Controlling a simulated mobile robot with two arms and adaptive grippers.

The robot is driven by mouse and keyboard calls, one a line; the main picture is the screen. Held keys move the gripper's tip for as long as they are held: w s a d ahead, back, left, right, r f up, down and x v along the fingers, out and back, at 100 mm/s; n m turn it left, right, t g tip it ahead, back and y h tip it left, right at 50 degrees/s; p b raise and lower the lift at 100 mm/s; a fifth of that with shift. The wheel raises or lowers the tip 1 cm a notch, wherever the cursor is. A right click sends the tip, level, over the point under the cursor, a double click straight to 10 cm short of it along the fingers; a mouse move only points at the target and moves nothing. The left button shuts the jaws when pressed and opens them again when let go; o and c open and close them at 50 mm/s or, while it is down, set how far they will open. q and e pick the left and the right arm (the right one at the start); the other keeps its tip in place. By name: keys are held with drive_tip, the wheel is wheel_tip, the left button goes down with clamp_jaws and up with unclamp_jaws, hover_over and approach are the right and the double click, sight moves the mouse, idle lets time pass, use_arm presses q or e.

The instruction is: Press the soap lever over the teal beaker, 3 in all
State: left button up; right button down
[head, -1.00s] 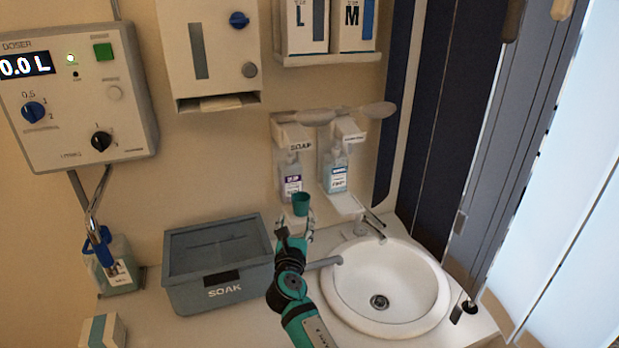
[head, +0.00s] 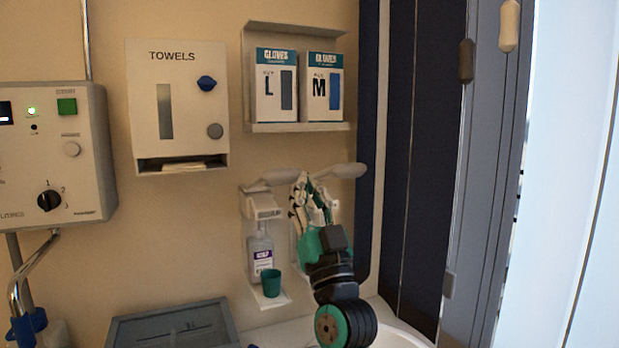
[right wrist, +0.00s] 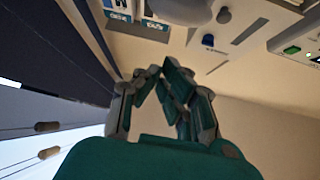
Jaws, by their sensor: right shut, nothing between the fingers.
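The teal beaker (head: 271,283) stands upright on the drip tray (head: 268,299) under the left wall dispenser (head: 262,205), below its bottle with a purple label (head: 262,258). That dispenser's pale lever (head: 272,181) sticks out above the bottle. My right gripper (head: 311,186) is raised in front of the right-hand dispenser, to the right of the beaker, with its fingers up near lever height. It is shut and empty; its fingers also show in the right wrist view (right wrist: 162,75). I cannot tell whether it touches a lever. My left gripper is out of view.
The right-hand dispenser's lever (head: 345,170) shows beside my fingers; its bottle is mostly hidden. A glove shelf (head: 300,127) hangs above, with a towel dispenser (head: 180,110) to its left. The sink (head: 400,338) and grey soak box (head: 170,325) are below.

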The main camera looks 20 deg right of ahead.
drive_tip(key=shift+w+r, duration=0.1)
drive_tip(key=p+x, duration=0.5)
drive_tip(key=x, duration=0.6)
drive_tip(key=f, duration=0.5)
drive_tip(key=shift+a+p, duration=0.25)
drive_tip(key=shift+p, duration=0.1)
